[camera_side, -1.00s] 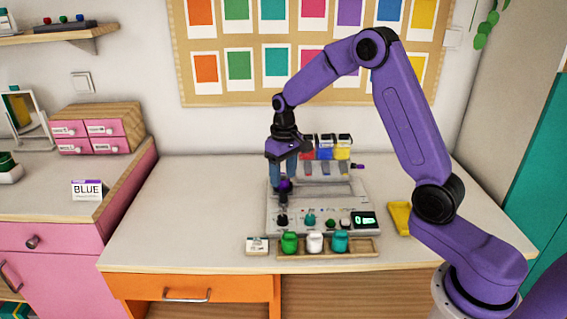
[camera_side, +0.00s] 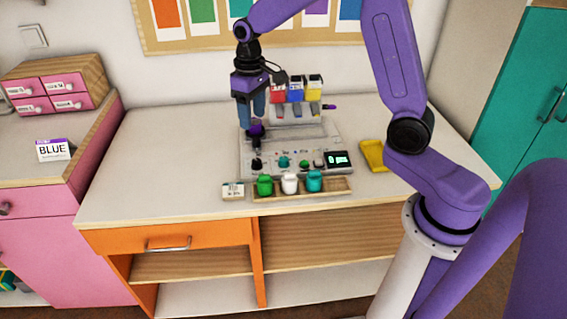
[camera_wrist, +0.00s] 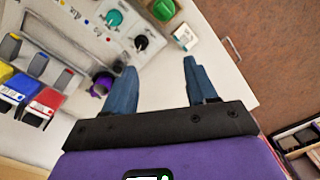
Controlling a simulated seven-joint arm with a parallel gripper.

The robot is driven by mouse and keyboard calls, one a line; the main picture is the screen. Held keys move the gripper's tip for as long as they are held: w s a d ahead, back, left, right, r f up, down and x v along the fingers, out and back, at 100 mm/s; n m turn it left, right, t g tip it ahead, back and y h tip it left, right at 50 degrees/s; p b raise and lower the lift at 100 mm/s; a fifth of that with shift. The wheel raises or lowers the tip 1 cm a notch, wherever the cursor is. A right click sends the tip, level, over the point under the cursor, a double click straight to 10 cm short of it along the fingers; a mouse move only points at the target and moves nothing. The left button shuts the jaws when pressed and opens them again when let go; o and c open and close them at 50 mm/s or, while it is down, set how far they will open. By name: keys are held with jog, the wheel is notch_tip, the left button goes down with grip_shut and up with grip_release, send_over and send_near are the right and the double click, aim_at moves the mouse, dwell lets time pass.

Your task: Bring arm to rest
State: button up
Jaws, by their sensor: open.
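My gripper (camera_side: 251,122) hangs fingers-down over the left part of a grey-white console (camera_side: 300,140) on the table. Its two blue fingers stand apart with nothing between them. In the wrist view my gripper (camera_wrist: 159,67) also shows empty, with bare pale tabletop between the fingers. A purple round part (camera_side: 257,128) of the console is close by the fingertips in the side view. In the wrist view this purple part (camera_wrist: 103,83) lies just left of the left finger; I cannot tell whether they touch.
Red (camera_side: 278,92), blue (camera_side: 296,90) and yellow (camera_side: 314,88) dispensers stand behind the console. Green (camera_side: 265,185), white (camera_side: 290,183) and teal (camera_side: 314,181) jars stand in front. A yellow tray (camera_side: 373,156) lies right. Free tabletop lies left.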

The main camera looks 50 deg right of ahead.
jog(key=s+a+r+n, duration=0.1)
jog(key=s+n, duration=0.4)
jog(key=s, duration=1)
jog(key=s+a+r+n, duration=0.1)
jog(key=s+n, duration=0.4)
jog(key=s, duration=1.1)
jog(key=shift+s+a, duration=0.3)
jog(key=shift+a, duration=0.25)
